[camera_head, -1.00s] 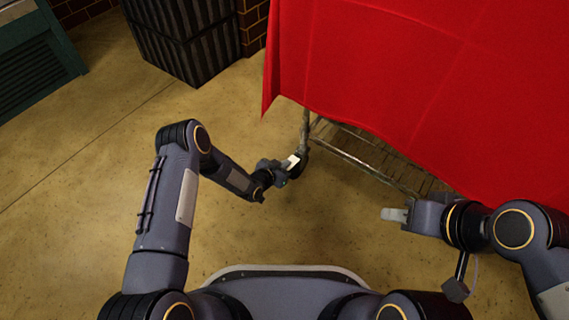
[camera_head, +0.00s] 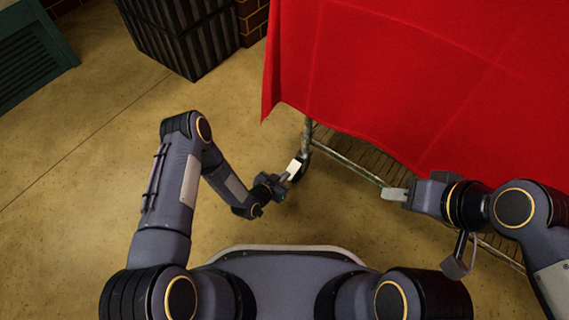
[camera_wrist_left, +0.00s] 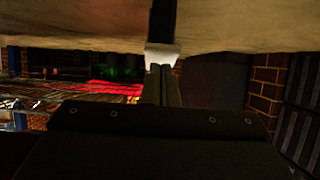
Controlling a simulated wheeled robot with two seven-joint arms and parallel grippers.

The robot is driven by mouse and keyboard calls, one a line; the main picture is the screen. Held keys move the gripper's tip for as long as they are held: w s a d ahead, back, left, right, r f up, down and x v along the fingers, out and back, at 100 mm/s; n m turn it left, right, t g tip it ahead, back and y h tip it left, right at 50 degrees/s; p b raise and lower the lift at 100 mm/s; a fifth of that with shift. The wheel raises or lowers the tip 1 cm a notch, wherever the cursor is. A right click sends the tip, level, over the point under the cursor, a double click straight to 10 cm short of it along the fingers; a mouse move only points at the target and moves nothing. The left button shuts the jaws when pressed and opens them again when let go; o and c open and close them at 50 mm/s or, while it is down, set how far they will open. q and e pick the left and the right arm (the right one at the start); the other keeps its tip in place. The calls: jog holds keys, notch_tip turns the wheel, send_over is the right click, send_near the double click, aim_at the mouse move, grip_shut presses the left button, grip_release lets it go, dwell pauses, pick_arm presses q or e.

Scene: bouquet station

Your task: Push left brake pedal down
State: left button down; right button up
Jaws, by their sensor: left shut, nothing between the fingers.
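The cart's near-left corner has a metal leg (camera_head: 307,135) with a dark caster wheel (camera_head: 301,172) at its foot. I cannot make out the brake pedal itself; it is too small or hidden by my gripper. My left gripper (camera_head: 293,168) is shut and empty, its pale tips right at the caster. In the left wrist view the shut fingers (camera_wrist_left: 162,58) point at a dark upright shape (camera_wrist_left: 162,22); whether they touch cannot be told. My right gripper (camera_head: 393,193) is beside the cart's lower front edge; its finger gap cannot be seen.
A red cloth (camera_head: 400,80) covers the cart and hangs over its side. A slatted lower shelf (camera_head: 350,155) shows beneath it. A dark ribbed bin (camera_head: 185,35) stands at the back left. The floor (camera_head: 90,150) on the left is clear.

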pick_arm(q)
jog(key=shift+r, duration=0.15)
jog(key=shift+r+p, duration=0.5)
jog(key=shift+r, duration=0.3)
pick_arm(e)
jog(key=shift+s+r, duration=0.15)
jog(key=shift+r, duration=0.45)
